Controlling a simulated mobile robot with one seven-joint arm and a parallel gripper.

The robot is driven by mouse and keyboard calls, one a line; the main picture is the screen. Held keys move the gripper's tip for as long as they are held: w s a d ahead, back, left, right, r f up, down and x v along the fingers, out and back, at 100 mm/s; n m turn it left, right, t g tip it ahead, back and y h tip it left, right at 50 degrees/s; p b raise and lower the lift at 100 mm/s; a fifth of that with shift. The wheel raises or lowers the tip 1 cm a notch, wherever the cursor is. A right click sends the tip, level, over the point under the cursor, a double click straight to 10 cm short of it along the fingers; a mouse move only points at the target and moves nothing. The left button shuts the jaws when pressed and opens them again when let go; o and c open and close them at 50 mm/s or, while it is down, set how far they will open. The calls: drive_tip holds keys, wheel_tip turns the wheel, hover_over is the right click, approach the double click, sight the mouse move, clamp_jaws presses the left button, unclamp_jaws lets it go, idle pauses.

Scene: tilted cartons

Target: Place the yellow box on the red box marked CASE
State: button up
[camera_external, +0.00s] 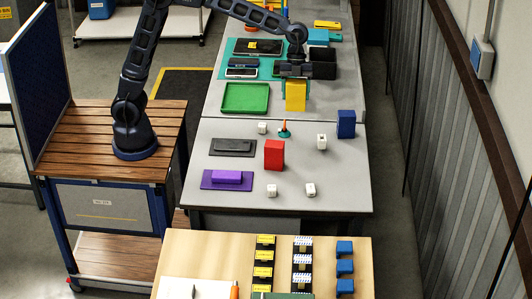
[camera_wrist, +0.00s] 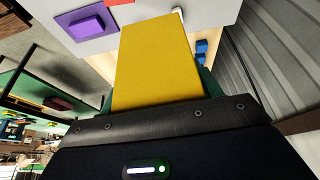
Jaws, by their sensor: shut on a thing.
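The yellow box (camera_external: 295,95) is upright beneath my gripper (camera_external: 295,76) in the external view, over the far part of the grey table. In the wrist view the yellow box (camera_wrist: 152,62) fills the middle, held at my gripper (camera_wrist: 155,108). My gripper is shut on it. The red box (camera_external: 274,154) stands upright on the nearer grey table, nearer the camera and a little left of the yellow box. No marking on it can be read. Only a sliver of red (camera_wrist: 118,2) shows at the wrist view's top edge.
Near the red box are a teal cone with an orange tip (camera_external: 285,129), several small white cubes (camera_external: 322,141), a blue box (camera_external: 346,124), a grey block on a plate (camera_external: 233,147) and a purple block on a plate (camera_external: 227,178). A green tray (camera_external: 246,97) lies left of the yellow box.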

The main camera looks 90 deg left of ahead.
drive_tip(key=s+r, duration=0.3)
drive_tip(key=s, duration=0.3)
hover_over(274, 145)
wheel_tip(274, 145, down, 20)
drive_tip(key=shift+r, duration=0.2)
drive_tip(key=shift+f, duration=0.1)
idle(0.3)
drive_tip(key=o, duration=1.1)
drive_tip(key=shift+c, duration=0.2)
